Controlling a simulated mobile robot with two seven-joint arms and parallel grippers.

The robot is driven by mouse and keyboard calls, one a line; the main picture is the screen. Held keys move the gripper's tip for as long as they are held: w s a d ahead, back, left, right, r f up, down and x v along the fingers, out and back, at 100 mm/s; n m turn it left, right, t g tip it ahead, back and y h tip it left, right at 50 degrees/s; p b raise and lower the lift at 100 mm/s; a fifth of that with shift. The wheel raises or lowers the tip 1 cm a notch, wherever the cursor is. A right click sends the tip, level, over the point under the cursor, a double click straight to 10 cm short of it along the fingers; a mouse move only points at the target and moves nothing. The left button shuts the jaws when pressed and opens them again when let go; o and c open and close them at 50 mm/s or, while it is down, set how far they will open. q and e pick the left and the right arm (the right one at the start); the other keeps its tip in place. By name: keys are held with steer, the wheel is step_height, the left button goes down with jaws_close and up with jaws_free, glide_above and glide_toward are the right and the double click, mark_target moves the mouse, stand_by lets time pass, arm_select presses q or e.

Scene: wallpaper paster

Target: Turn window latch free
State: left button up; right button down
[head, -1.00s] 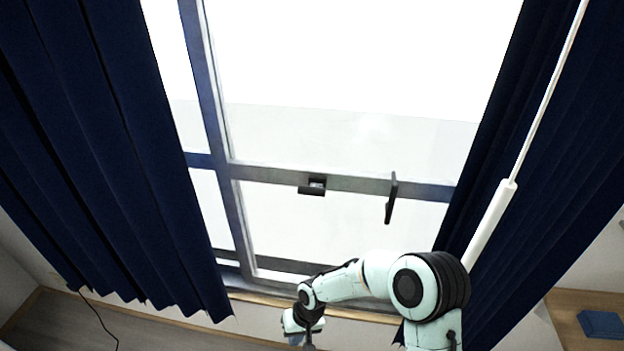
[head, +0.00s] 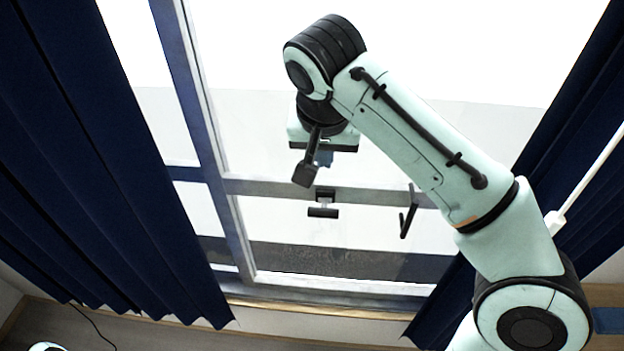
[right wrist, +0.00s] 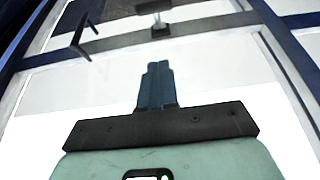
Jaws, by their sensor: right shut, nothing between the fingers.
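The window (head: 375,195) has a light grey crossbar running across its middle. A small dark latch (head: 322,212) sits on the crossbar near the centre, with a short bar at its lower end. It also shows at the top of the right wrist view (right wrist: 153,7). A dark handle (head: 408,215) sticks out of the crossbar to the right of the latch. My right gripper (head: 323,160) is just above the latch in the head view, shut and empty. Its blue-grey fingers (right wrist: 155,72) point toward the crossbar, with the latch beyond the tips and no visible contact. My left gripper is out of view.
Dark blue curtains hang at the left (head: 90,170) and right (head: 575,120) of the window. A white rod (head: 590,180) runs along the right curtain. A wooden sill (head: 320,308) lies below the window. My right arm covers much of the upper right.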

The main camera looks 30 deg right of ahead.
steer(key=s, duration=0.1)
steer(key=b, duration=0.3)
glide_above(325, 208)
step_height(325, 208, down, 9)
steer(key=shift+w+d+f, duration=0.1)
steer(key=shift+d+f, duration=0.05)
steer(key=shift+f, duration=0.05)
steer(key=shift+a+f, duration=0.25)
steer(key=shift+f, duration=1)
steer(key=shift+s+a+f, duration=0.2)
steer(key=shift+s+f, duration=0.3)
steer(key=shift+s, duration=0.05)
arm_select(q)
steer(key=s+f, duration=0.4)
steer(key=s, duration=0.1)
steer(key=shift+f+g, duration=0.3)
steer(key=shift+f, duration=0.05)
arm_select(e)
steer(key=shift+w, duration=0.1)
